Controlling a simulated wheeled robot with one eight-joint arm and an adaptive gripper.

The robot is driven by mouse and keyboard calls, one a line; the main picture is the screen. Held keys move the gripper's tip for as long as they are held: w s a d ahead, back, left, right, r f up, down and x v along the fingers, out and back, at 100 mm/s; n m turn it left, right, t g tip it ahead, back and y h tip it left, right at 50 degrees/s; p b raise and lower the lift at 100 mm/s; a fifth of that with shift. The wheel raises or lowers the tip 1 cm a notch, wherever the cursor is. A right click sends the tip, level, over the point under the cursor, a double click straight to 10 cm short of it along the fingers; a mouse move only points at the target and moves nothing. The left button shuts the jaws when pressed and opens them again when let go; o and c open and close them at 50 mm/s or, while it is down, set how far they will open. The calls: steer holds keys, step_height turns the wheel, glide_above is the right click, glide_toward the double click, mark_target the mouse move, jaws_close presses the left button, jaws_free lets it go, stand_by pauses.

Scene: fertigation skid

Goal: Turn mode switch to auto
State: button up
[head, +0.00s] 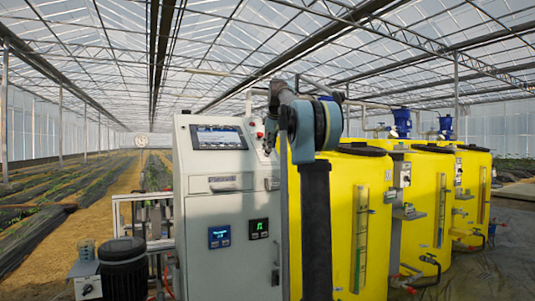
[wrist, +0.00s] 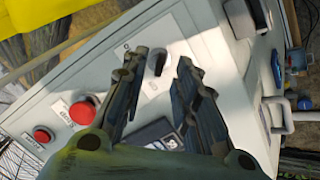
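In the wrist view, a dark selector knob (wrist: 156,62), which looks like the mode switch, sits on a pale plate on the light grey cabinet face. My gripper (wrist: 164,58) is open, its two dark fingers apart. The knob shows between the fingertips, nearer the left one; whether they touch it I cannot tell. In the head view, my gripper (head: 269,136) is at the upper right of the control cabinet (head: 225,265), beside the red buttons; the knob is not clear there. The setting the knob points to is not readable.
Two red push buttons, one larger (wrist: 82,109) and one smaller (wrist: 42,135), stand out left of the fingers. Grey handles (wrist: 276,115) project on the right. The cabinet has a touchscreen (head: 218,137). Yellow tanks (head: 365,215) stand to its right.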

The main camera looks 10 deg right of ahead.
steer(key=shift+x, duration=1.65)
